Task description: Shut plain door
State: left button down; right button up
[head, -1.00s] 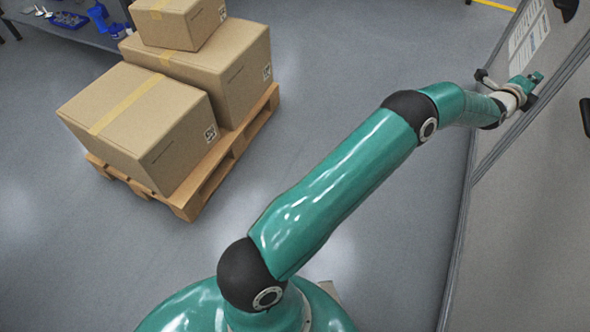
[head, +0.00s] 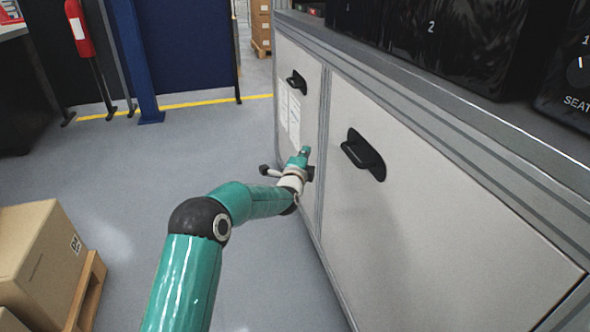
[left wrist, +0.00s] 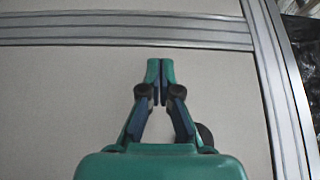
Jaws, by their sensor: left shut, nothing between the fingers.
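The plain door (head: 410,200) is the near pale grey panel of the cabinet in the head view, with a black handle (head: 363,153) near its upper left part. It looks flush with the frame, though a small gap would be hard to tell. My left gripper (head: 304,152) is in front of the cabinet close to the post between the two doors. In the left wrist view the left gripper (left wrist: 160,65) is shut and empty, its fingers over a pale panel. A dark rounded thing (left wrist: 206,134) is partly hidden behind it. I cannot tell whether the tips touch. My right gripper is not in view.
A second door (head: 308,80) with paper sheets is further along the cabinet. Black cases (head: 400,30) stand on top. A carton (head: 35,250) on a wooden pallet (head: 88,290) is at lower left. The floor between is free.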

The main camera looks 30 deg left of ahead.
pick_arm(q)
jog(key=v, duration=0.7)
jog(key=shift+s, duration=0.35)
jog(key=shift+w+f, duration=0.1)
jog(key=shift+w, duration=0.05)
jog(key=x, duration=1.1)
jog(key=shift+w, duration=0.35)
